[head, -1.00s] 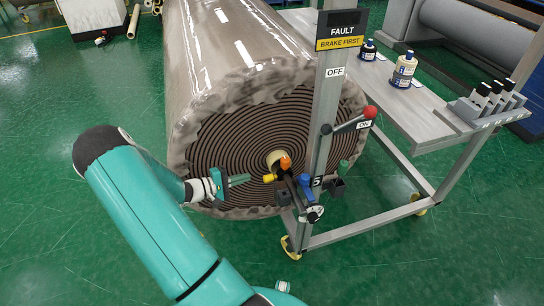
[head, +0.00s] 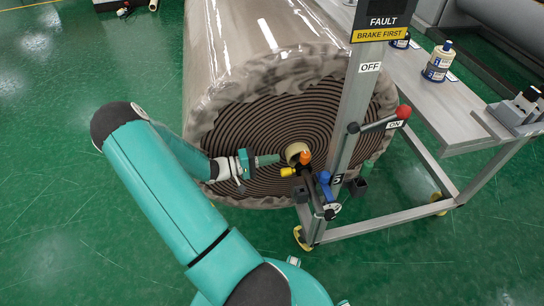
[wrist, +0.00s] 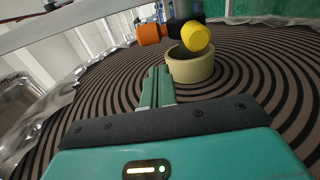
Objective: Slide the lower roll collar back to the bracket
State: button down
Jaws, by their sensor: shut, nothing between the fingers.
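A large wrapped roll (head: 250,125) faces me with its brown spiral end. A short cream ring (head: 297,150) stands out from its centre; I cannot tell whether it is the collar or the core. It also shows in the wrist view (wrist: 190,68). The bracket (head: 313,190) on the post beside it carries an orange knob (head: 305,157), a yellow knob (head: 288,171) and a blue one (head: 325,180). My gripper (head: 276,159) is shut and empty, just left of the ring. In the wrist view, its fingertips (wrist: 157,74) appear close to the ring; contact is unclear.
The metal post (head: 358,120) with a fault sign (head: 383,22) stands right of the ring. A red-tipped lever (head: 403,112) sticks out from it. A bench (head: 440,105) with bottles is at the right. Green floor is open at the left.

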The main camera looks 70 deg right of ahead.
aim_at(300, 162)
jog(key=x, duration=0.7)
jog(key=shift+s+d, duration=0.1)
jog(key=shift+s, duration=0.05)
jog(key=shift+f, duration=0.1)
jog(key=shift+s+a, duration=0.4)
jog(key=shift+a, duration=0.3)
jog(key=shift+s+a, duration=0.45)
jog(key=shift+a, duration=0.2)
